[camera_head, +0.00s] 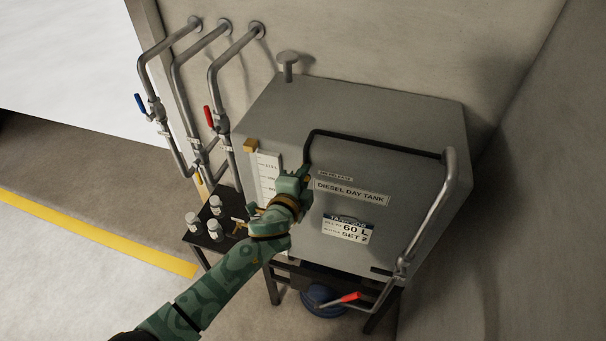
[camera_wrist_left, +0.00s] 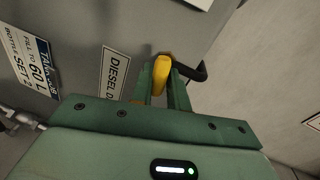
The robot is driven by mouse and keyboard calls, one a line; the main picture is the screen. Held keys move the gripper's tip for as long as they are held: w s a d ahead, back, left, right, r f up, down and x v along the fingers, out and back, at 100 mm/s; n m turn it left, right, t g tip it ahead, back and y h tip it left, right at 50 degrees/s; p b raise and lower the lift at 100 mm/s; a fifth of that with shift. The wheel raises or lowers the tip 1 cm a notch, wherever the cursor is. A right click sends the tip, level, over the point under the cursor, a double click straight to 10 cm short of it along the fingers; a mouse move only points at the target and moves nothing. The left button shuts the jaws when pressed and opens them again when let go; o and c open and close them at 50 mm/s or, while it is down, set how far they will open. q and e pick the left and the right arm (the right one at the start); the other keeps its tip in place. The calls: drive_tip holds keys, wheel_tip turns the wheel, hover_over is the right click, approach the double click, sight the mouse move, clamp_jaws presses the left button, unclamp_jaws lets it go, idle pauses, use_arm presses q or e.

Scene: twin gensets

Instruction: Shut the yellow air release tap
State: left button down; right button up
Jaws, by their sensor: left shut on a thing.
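My left gripper (camera_head: 302,176) is at the front face of the grey diesel day tank (camera_head: 420,190), by the left end of the black pipe. In the left wrist view, its two green fingers (camera_wrist_left: 162,92) are shut on a yellow handle (camera_wrist_left: 161,74), which looks like the air release tap. The dark pipe bend (camera_wrist_left: 190,72) shows just behind it. In the head view my gripper hides this handle, so its angle to the pipe cannot be told there. My right gripper is not in view.
The black pipe (camera_head: 380,142) runs across the tank front to a grey pipe with a red lever (camera_head: 350,297). At left, wall pipes carry blue (camera_head: 140,103), red (camera_head: 209,117) and small yellow (camera_head: 199,178) levers. Several bottles stand on a low dark stand (camera_head: 205,240).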

use_arm(q)
drive_tip(key=shift+r+m, duration=0.15)
drive_tip(key=shift+m, duration=0.45)
drive_tip(key=shift+y, duration=0.3)
drive_tip(key=shift+w, duration=0.1)
drive_tip(key=c, duration=1.4)
unclamp_jaws()
drive_tip(key=b+v, duration=0.1)
drive_tip(key=v, duration=1.5)
drive_tip(key=shift+s, duration=0.2)
